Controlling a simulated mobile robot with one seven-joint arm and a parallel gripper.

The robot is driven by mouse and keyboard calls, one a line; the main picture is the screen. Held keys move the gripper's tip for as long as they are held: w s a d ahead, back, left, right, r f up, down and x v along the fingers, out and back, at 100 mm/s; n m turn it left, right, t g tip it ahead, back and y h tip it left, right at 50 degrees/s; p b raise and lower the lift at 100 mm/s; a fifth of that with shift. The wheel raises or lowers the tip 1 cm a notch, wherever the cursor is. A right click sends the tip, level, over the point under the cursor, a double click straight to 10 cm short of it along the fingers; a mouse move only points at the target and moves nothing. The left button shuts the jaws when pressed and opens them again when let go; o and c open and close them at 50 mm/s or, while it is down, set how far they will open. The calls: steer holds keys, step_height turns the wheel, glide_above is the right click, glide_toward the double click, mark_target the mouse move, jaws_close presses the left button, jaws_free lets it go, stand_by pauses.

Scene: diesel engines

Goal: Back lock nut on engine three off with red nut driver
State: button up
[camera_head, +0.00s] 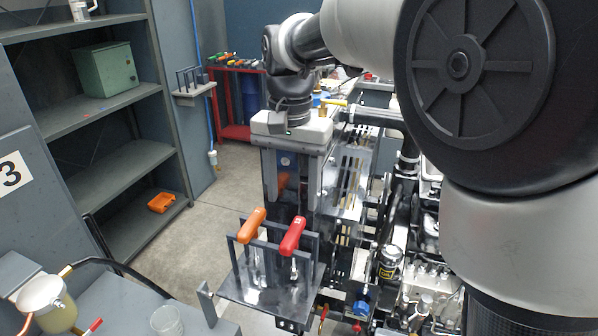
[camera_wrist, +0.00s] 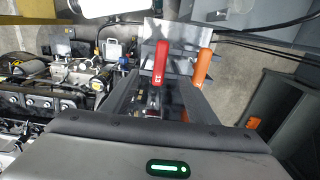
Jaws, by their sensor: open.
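The red nut driver (camera_head: 293,236) stands upright in a dark rack (camera_head: 247,284), its red T-handle on top. It also shows in the wrist view (camera_wrist: 161,62), where its handle seems to be marked 13. An orange-handled driver (camera_head: 251,226) stands to its left in the same rack. My gripper (camera_head: 291,195) points down with open jaws, empty, behind and above the rack in the head view. In the wrist view, the red handle lies just beyond the fingertips (camera_wrist: 156,88). The engine (camera_head: 408,270) fills the lower right; I cannot pick out the back lock nut.
A number 3 sign (camera_head: 10,174) is on the cabinet at left. Grey shelves hold a green box (camera_head: 104,69) and an orange bin (camera_head: 162,202). A red tool stand (camera_head: 236,130) is at the back. A clear cup (camera_head: 167,321) stands at front left. Floor is clear between shelves and rack.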

mark_target(293, 231)
step_height(293, 231, down, 6)
steer(key=b, duration=0.4)
steer(key=shift+r, duration=0.25)
steer(key=shift+f+b, duration=1.3)
steer(key=shift+f, duration=0.85)
jaws_close()
steer(key=shift+r+p, duration=0.15)
steer(key=shift+p, duration=0.2)
step_height(293, 231, up, 16)
steer(key=p, duration=1.4)
